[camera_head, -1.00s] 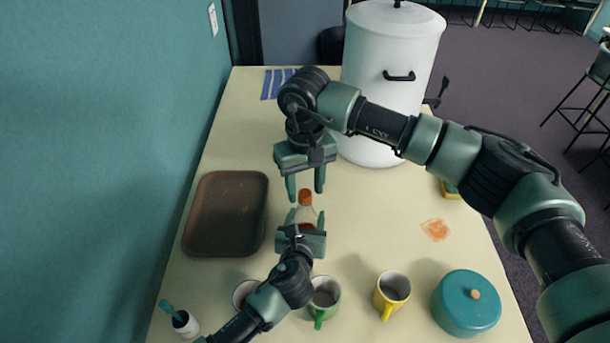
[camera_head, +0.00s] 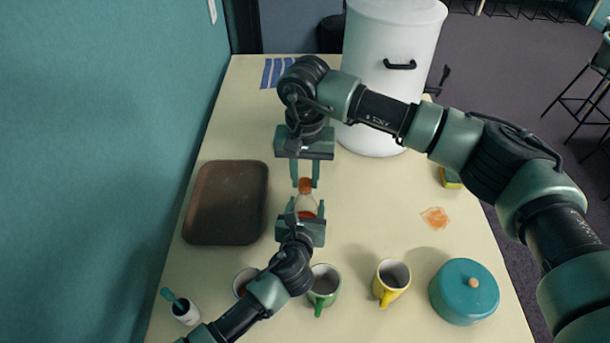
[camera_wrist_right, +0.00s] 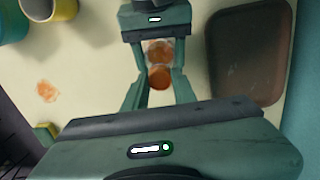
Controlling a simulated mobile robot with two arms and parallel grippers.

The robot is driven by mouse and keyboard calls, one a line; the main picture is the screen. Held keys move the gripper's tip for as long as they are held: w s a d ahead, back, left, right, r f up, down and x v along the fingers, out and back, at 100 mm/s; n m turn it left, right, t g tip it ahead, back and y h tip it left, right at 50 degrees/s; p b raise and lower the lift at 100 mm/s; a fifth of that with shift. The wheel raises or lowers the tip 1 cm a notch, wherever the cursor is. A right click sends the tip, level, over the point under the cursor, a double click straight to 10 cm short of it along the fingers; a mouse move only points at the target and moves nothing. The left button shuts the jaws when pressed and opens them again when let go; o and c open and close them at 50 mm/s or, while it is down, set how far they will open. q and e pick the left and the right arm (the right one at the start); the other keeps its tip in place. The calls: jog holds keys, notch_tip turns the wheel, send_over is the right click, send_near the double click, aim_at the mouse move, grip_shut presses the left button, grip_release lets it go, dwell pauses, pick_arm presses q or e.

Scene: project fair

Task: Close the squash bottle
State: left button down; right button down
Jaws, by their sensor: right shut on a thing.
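The squash bottle (camera_head: 306,206) is clear with orange-red liquid and stands upright on the table. My right gripper (camera_head: 305,183) comes from above and is shut on the cap. In the right wrist view the cap (camera_wrist_right: 160,77) sits between the right fingertips (camera_wrist_right: 160,80), with the bottle (camera_wrist_right: 159,52) just beyond. My left gripper (camera_head: 306,210) comes from the near side, its fingers on both sides of the bottle body, apparently shut on it.
A brown tray (camera_head: 228,240) lies left. A green mug (camera_head: 322,293), a yellow mug (camera_head: 389,289) and a teal lidded pot (camera_head: 462,298) stand in front. A large white container (camera_head: 380,110) stands behind. An orange stain (camera_head: 435,218) and a sponge (camera_head: 450,178) are right.

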jog(key=m, duration=0.6)
jog(key=shift+m, duration=0.3)
jog(key=m, duration=2)
jog(key=shift+f+m, duration=0.1)
jog(key=shift+m, duration=0.2)
jog(key=m, duration=1)
jog(key=shift+m, duration=0.3)
jog(key=m, duration=0.4)
jog(key=c, duration=1.1)
grip_release()
